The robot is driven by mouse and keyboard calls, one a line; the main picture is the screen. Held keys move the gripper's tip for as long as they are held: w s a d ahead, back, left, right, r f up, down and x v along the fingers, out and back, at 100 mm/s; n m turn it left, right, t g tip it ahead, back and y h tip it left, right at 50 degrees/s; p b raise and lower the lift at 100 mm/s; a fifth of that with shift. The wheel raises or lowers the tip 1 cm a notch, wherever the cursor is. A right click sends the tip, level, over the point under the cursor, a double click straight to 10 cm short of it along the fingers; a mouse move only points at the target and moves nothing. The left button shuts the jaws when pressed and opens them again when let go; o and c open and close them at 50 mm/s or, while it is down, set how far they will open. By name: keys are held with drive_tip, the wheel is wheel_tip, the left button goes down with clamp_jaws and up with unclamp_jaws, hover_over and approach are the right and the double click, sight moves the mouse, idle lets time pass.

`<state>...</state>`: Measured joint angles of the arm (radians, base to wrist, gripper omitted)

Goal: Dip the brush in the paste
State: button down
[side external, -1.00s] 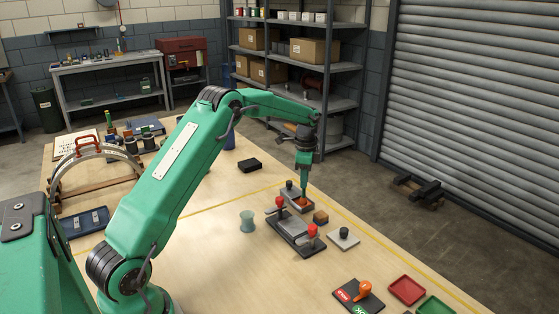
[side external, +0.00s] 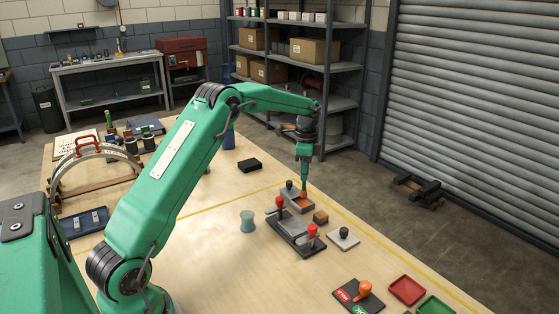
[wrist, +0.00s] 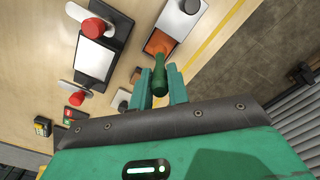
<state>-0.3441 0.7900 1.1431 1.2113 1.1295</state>
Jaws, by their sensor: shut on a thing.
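My gripper (side external: 304,152) is shut on the green handle of the brush (side external: 304,175), which hangs roughly upright below it. In the wrist view the handle (wrist: 160,78) lies between the two green fingers. The brush's lower end is over a small grey tray (side external: 297,208) holding orange paste (side external: 303,197). In the wrist view the paste (wrist: 160,43) shows just beyond the brush. I cannot tell whether the bristles touch the paste.
A dark fixture with grey plates and red knobs (side external: 297,240) stands directly in front of the tray. A brown block (side external: 320,217) and a grey plate with a black knob (side external: 343,238) lie to the right. A greenish cup (side external: 247,222) stands left, with bare tabletop around it.

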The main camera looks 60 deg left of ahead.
drive_tip(key=shift+r, duration=2.15)
drive_tip(key=s+d+r+n, duration=0.4)
drive_tip(key=s+d, duration=0.1)
drive_tip(key=d, duration=0.5)
drive_tip(key=s+d+r+n, duration=0.5)
drive_tip(key=s+d, duration=0.1)
drive_tip(key=d, duration=0.4)
